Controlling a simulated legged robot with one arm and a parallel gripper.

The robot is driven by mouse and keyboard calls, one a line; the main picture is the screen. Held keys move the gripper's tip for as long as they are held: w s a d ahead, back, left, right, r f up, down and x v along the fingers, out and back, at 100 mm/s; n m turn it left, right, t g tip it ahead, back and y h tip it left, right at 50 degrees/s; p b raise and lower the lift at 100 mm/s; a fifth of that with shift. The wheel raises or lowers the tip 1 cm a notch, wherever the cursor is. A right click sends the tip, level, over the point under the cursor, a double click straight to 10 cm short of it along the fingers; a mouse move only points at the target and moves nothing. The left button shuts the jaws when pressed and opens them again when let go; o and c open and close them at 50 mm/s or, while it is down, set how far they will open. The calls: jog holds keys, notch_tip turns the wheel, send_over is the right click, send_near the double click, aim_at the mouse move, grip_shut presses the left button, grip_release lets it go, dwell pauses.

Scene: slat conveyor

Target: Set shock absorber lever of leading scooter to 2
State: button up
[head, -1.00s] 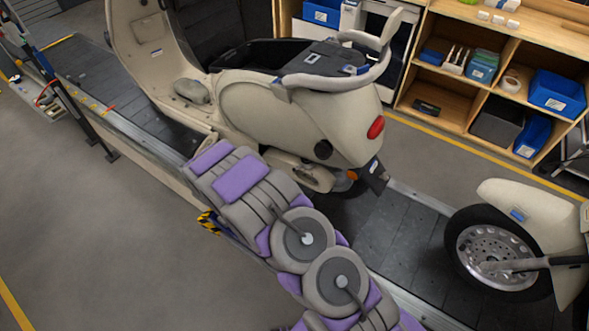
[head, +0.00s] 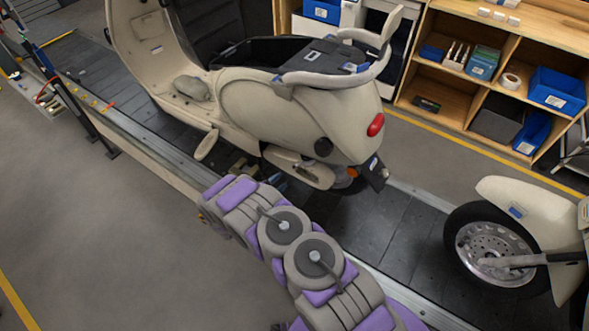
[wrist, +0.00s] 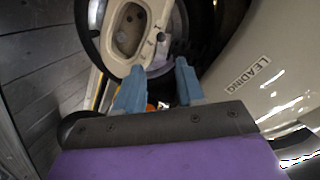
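The leading scooter (head: 270,105) is beige and stands on the conveyor in the head view. In the wrist view its body panel (wrist: 265,105) with the word LEADING is on the right. A beige cover (wrist: 128,30) with an oval recess and small dark marks is at the top, by a dark wheel. My gripper (wrist: 159,68) has two blue fingers set apart, with nothing between their tips. They point toward the gap below the cover's lower end. A small orange and white bit shows behind the fingers. I cannot make out the shock absorber lever.
A second scooter's front wheel (head: 495,247) and beige fender (head: 530,205) stand on the conveyor (head: 375,235) to the right. Wooden shelves (head: 480,100) with blue bins are behind. The grey floor (head: 90,245) at the lower left is clear.

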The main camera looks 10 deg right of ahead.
aim_at(294, 168)
jog(key=b+x, duration=0.1)
jog(key=x, duration=1)
jog(key=shift+w+b, duration=0.2)
jog(key=shift+b, duration=0.15)
jog(key=shift+a, duration=0.1)
jog(key=shift+c, duration=0.5)
grip_shut()
